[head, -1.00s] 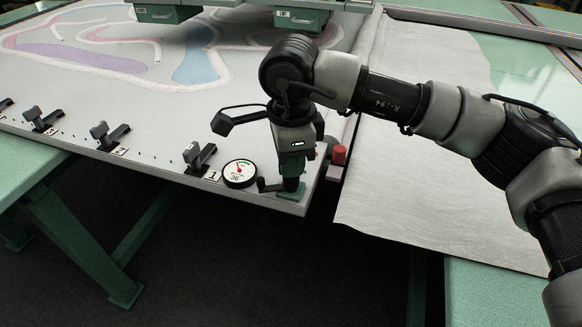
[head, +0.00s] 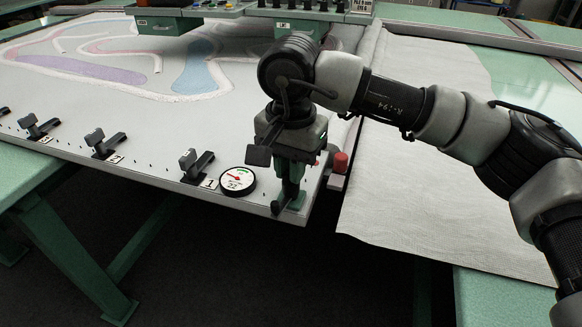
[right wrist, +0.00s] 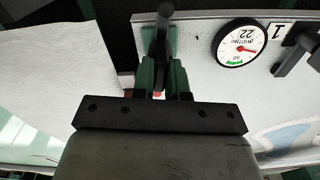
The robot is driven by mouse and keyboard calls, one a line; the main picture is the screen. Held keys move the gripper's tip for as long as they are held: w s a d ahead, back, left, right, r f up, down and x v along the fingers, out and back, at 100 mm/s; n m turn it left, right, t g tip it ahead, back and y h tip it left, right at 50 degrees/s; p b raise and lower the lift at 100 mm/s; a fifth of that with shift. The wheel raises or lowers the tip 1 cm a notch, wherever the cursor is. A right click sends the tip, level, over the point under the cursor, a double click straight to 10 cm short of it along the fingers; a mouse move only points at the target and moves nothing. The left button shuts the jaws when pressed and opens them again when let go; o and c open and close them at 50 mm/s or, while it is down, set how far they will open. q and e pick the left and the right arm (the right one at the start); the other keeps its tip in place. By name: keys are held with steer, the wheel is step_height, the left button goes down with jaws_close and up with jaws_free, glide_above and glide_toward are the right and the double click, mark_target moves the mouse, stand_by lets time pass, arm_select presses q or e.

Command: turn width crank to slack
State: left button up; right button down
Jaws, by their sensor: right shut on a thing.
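The dark width crank (head: 277,207) sits at the near right corner of the white frame bed. My right gripper (head: 291,196) is over it, pointing down, with its green fingers closed on the crank. In the right wrist view the crank's dark handle (right wrist: 162,32) shows between the two green fingers (right wrist: 162,76). The round tension gauge (head: 237,181) beside it reads 22. My left gripper is not in view.
A red knob (head: 340,162) stands just right of the gripper. Black clamps (head: 196,166) line the near edge, with a number 1 tag beside the closest one. White cloth (head: 400,190) hangs at the right. The floor in front is clear.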

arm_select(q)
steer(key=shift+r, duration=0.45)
arm_select(e)
steer(key=shift+r+n, duration=0.15)
steer(key=shift+n, duration=0.65)
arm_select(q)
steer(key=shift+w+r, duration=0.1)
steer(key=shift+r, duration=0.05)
arm_select(e)
steer(key=c, duration=1.1)
jaws_free()
steer(key=shift+c, duration=0.2)
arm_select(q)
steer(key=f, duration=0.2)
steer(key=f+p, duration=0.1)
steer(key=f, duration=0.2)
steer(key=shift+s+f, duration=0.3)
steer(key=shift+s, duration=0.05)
arm_select(e)
step_height(320, 180, up, 11)
steer(key=shift+f, duration=0.2)
